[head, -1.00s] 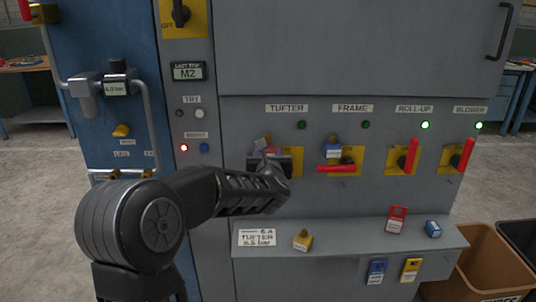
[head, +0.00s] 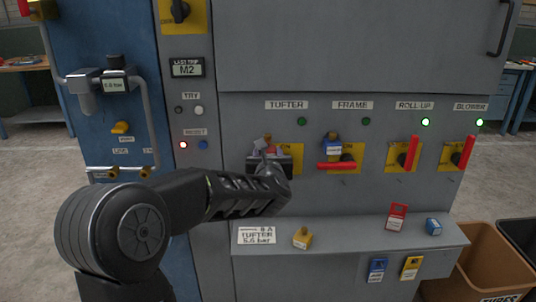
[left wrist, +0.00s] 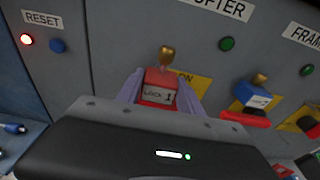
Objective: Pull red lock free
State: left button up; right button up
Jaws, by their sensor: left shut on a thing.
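The red lock (left wrist: 160,77), labelled LOCK 1, sits at the TUFTER switch with a brass-coloured piece (left wrist: 166,54) above it. My left gripper (left wrist: 160,93) is shut on the lock, one finger on each side. In the head view the red lock (head: 270,148) shows only as a small patch, mostly hidden by my left gripper (head: 268,154). The yellow plate (head: 297,158) behind is partly covered. I cannot tell whether the lock is still fastened to the switch. My right gripper is not in view.
A blue lock (head: 332,147) hangs at the FRAME switch, right of my gripper. Red handles stand at ROLL-UP (head: 411,153) and BLOWER (head: 467,153). The shelf (head: 350,236) below carries a yellow lock (head: 302,238), a red item (head: 396,217) and a blue item (head: 433,228). A brown bin (head: 490,262) stands right.

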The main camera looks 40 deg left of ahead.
pick_arm(q)
jog(key=shift+s+d, duration=0.1)
jog(key=v, duration=0.1)
jog(key=b+v, duration=0.1)
jog(key=v, duration=0.2)
jog(key=shift+s+d+f, duration=0.25)
jog(key=shift+s+f, duration=0.05)
dwell(0.4)
